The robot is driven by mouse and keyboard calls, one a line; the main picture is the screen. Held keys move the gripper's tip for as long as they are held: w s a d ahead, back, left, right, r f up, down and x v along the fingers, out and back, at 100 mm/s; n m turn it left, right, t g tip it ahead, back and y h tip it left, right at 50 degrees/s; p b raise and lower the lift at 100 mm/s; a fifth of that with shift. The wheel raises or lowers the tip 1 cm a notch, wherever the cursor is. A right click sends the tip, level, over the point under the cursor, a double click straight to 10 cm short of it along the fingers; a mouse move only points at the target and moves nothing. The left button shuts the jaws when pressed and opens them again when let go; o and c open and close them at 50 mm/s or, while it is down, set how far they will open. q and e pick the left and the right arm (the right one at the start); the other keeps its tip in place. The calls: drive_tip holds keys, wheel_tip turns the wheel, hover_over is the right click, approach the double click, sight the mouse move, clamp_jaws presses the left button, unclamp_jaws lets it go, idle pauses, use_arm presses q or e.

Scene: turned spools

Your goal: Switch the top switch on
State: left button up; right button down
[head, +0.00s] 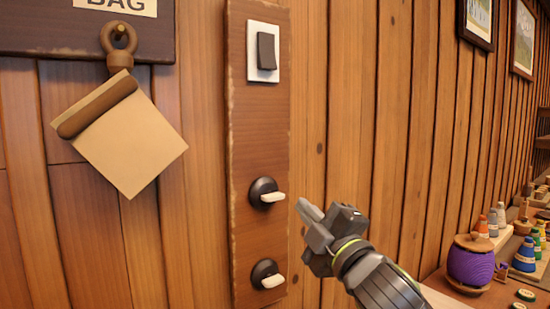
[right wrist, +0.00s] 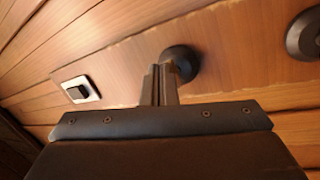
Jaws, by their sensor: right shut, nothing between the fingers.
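A vertical wooden board (head: 260,130) on the wall carries three switches. At its top is a dark rocker switch (head: 266,51) on a white plate, also in the right wrist view (right wrist: 77,90). Below are an upper round black toggle (head: 261,187) and a lower one (head: 262,268), each with a pale lever pointing right. My right gripper (head: 308,211) is shut and empty, just right of the upper toggle's lever. In the right wrist view its fingers (right wrist: 159,85) partly cover a round black base (right wrist: 185,60) and hide its lever. Contact cannot be told. My left gripper is out of view.
A tan bag-like tag (head: 130,140) hangs from a peg left of the board. A bench at the right holds a purple spool (head: 471,262) and several small spools and bottles. The wall between board and bench is clear.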

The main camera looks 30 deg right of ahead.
drive_tip(key=s+a+r+n+t+y, duration=0.1)
drive_tip(key=s+r+n+t, duration=0.1)
drive_tip(key=r, duration=0.5)
drive_tip(key=s+a+r+n+t+y, duration=0.1)
drive_tip(key=s+r+n+y, duration=0.1)
drive_tip(key=r, duration=0.5)
drive_tip(key=shift+s+a+r+n+t+y, duration=0.2)
drive_tip(key=shift+s+r+n+t+y, duration=0.15)
drive_tip(key=shift+s+n, duration=0.55)
drive_tip(key=shift+s, duration=0.15)
drive_tip(key=p, duration=1.3)
approach(267, 69)
drive_tip(key=x, duration=0.5)
drive_tip(key=shift+a+r, duration=0.1)
drive_tip(key=shift+r, duration=0.05)
drive_tip(key=shift+x, duration=0.85)
